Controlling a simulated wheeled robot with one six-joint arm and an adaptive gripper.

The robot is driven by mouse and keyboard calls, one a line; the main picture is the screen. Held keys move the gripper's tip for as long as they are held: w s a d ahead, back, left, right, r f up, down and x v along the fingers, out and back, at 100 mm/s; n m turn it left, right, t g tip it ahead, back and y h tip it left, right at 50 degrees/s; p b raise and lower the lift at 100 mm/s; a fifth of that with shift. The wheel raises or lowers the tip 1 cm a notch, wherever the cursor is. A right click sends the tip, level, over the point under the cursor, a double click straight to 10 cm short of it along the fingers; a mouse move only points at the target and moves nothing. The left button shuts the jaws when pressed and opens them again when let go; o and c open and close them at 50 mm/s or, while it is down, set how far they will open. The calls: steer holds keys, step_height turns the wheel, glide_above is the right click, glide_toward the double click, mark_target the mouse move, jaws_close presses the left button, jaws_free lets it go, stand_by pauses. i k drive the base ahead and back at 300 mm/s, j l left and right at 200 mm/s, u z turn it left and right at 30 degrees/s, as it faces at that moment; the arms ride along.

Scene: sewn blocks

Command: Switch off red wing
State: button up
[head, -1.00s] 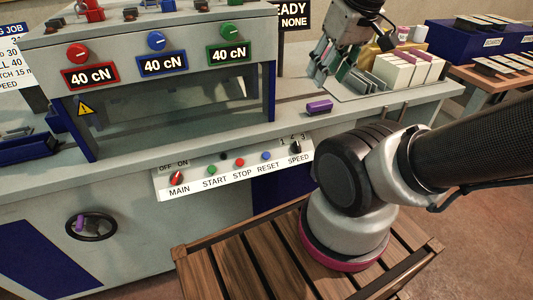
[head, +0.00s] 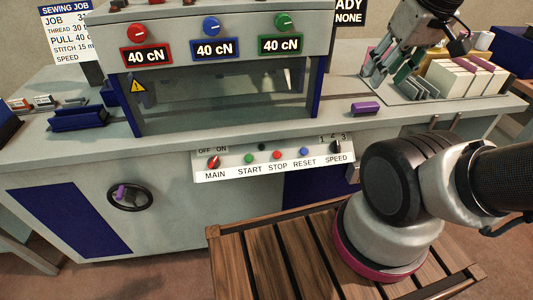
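The red wing switch (head: 213,163) is a small red knob above the word MAIN, at the left end of the white control strip (head: 232,172). OFF is printed at its upper left and ON at its upper right. Its wing looks tilted up to the right, towards ON, though it is small here. My gripper (head: 385,76) is at the upper right, pointing down over the worktop, well away from the switch. Its fingers look apart, with nothing visible between them. Its tips are partly lost against the things behind.
The strip also has a green START button (head: 249,158), a red STOP button (head: 277,155), a blue RESET button (head: 304,152) and a black SPEED knob (head: 336,147). A purple block (head: 366,108) lies on the worktop. A handwheel (head: 130,197) is on the front panel. A slatted wooden platform (head: 270,262) stands below.

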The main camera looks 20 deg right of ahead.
mark_target(213, 162)
steer(key=k+u, duration=0.25)
steer(key=u, duration=0.25)
steer(key=k+j+u, duration=0.2)
steer(key=u, duration=0.25)
